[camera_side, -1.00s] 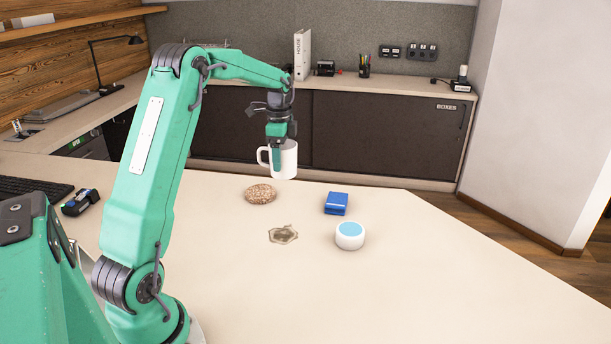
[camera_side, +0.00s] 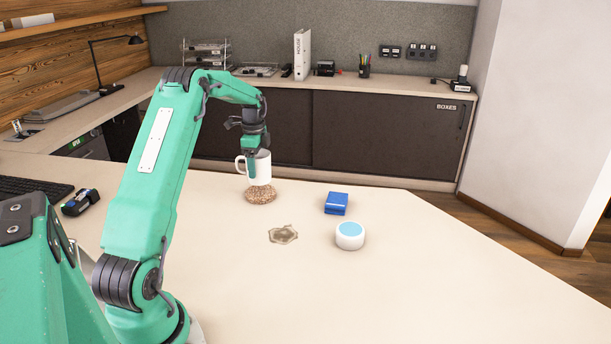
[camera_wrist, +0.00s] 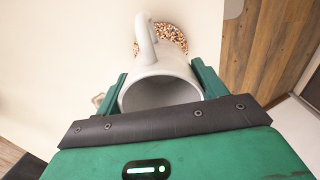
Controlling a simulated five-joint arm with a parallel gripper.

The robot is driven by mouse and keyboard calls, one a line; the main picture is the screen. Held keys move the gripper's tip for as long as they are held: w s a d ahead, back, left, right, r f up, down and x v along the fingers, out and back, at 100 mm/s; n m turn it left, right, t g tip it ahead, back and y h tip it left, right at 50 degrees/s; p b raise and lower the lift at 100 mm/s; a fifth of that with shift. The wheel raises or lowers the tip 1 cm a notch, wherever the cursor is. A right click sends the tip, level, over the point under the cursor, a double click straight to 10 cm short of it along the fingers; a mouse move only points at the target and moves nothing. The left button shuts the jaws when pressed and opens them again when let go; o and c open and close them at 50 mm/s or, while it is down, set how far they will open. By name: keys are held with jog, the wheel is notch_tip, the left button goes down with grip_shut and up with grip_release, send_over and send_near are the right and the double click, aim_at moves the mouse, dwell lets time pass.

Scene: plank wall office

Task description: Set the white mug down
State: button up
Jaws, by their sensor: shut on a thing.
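My gripper (camera_side: 256,165) is shut on the white mug (camera_side: 263,169), which is upright with its handle toward the left. The mug's base is at or just above the round speckled cork-like coaster (camera_side: 260,196); I cannot tell whether they touch in the side view. In the wrist view the mug (camera_wrist: 158,80) sits between my green fingers, its open mouth toward the camera and its handle pointing up the picture. The coaster (camera_wrist: 172,35) shows beyond it, partly hidden by the mug.
A grey-brown irregular flat coaster (camera_side: 283,235), a blue box-like item (camera_side: 336,203) and a white round device with a light blue top (camera_side: 350,236) stand on the table (camera_side: 420,290). The table's right front area is clear. A keyboard (camera_side: 30,189) lies at left.

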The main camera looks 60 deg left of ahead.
jog(key=shift+f, duration=2)
jog(key=shift+f, duration=0.15)
jog(key=o, duration=1.2)
jog(key=shift+c, duration=0.2)
notch_tip(320, 180, up, 12)
jog(key=shift+d+r, duration=0.1)
jog(key=shift+r, duration=0.15)
